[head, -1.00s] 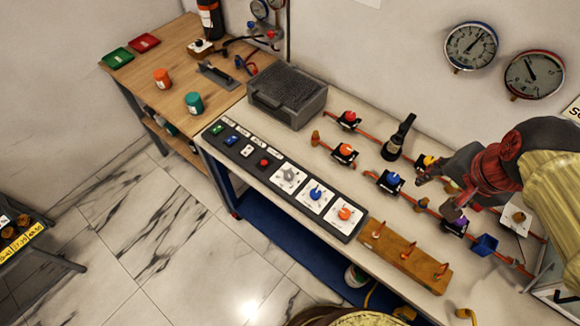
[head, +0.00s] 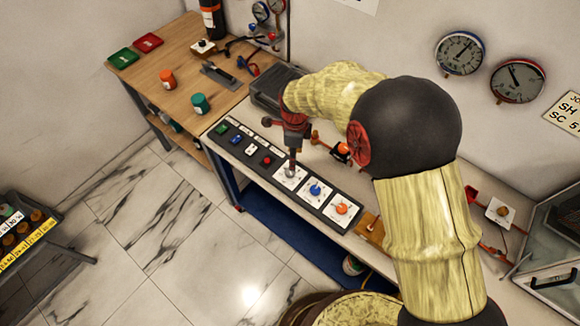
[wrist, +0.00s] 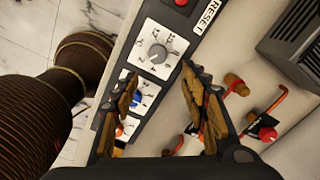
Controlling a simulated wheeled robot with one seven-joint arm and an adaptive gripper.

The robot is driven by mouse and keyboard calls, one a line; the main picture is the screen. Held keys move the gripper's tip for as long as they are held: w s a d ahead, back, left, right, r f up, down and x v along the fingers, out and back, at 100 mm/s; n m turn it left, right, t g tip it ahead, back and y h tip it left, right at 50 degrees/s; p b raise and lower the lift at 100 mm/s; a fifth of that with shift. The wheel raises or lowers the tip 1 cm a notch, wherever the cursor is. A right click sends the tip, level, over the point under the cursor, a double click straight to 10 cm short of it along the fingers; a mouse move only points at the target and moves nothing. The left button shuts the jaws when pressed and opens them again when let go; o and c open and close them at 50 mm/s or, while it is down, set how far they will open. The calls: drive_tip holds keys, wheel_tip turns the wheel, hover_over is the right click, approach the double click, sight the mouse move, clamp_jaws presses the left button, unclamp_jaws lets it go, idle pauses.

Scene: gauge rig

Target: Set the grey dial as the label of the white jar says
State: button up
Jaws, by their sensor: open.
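The grey dial (head: 290,174) sits on a white square plate on the black control panel, left of the blue dial (head: 315,190) and the orange dial (head: 341,209). My gripper (head: 292,163) is over the grey dial in the head view. In the wrist view my gripper (wrist: 159,78) is open and empty, with the dial beyond and between its fingertips. I cannot make out a white jar or its label for certain.
The black control panel (head: 262,148) also carries buttons, including a red one (head: 267,160). A dark grey case (head: 265,92) stands behind it, partly hidden by my arm. Pipes with valves run behind the panel.

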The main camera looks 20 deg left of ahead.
sight(290, 173)
drive_tip(key=shift+s+a+f+m, duration=0.3)
drive_tip(key=shift+a+f, duration=0.25)
drive_tip(key=shift+f, duration=0.3)
wheel_tip(290, 173, down, 8)
drive_tip(key=shift+r, duration=0.25)
drive_tip(key=shift+c, duration=0.6)
drive_tip(key=c, duration=1)
